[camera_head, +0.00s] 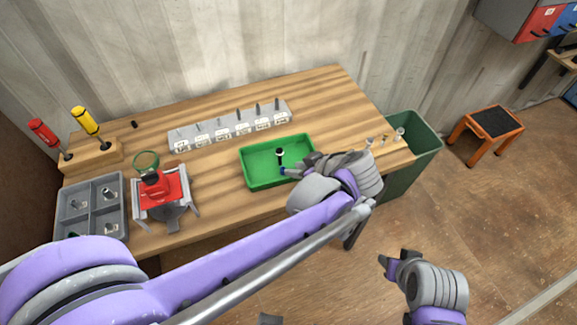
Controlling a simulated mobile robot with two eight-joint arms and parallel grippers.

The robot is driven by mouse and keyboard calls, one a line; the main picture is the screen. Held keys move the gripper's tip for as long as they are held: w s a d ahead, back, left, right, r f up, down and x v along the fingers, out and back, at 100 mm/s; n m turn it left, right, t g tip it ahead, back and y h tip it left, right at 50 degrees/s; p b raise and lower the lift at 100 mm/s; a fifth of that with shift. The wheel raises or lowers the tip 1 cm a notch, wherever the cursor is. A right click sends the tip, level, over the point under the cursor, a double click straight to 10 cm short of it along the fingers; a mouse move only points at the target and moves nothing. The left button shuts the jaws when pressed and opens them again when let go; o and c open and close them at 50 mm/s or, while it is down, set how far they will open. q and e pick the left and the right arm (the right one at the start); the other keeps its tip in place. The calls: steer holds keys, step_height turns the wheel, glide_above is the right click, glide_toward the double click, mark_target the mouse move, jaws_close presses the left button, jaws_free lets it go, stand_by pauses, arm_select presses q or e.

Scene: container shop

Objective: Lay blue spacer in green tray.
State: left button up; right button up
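The green tray (248,178) lies on the workbench near its front edge. A small bolt-like piece with a dark head (280,154) stands or lies inside it. My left gripper (291,168) reaches over the tray's right side, its fingers pointing left and low over the tray floor. A small dark blue bit shows at its fingertips; I cannot tell whether this is the blue spacer or part of a finger. The finger gap is too small to make out. My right gripper (388,262) hangs over the floor in front of the bench, away from the tray.
A labelled rack of pegs (228,130) stands behind the tray. A red fixture (158,188) and a grey compartment tray (88,207) are at left, with screwdrivers in a wooden block (93,156) behind. Small parts lie near the right edge, beside a green bin (420,145).

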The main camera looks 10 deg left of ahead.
arm_select(q)
steer(key=v, duration=0.6)
stand_by(0.5)
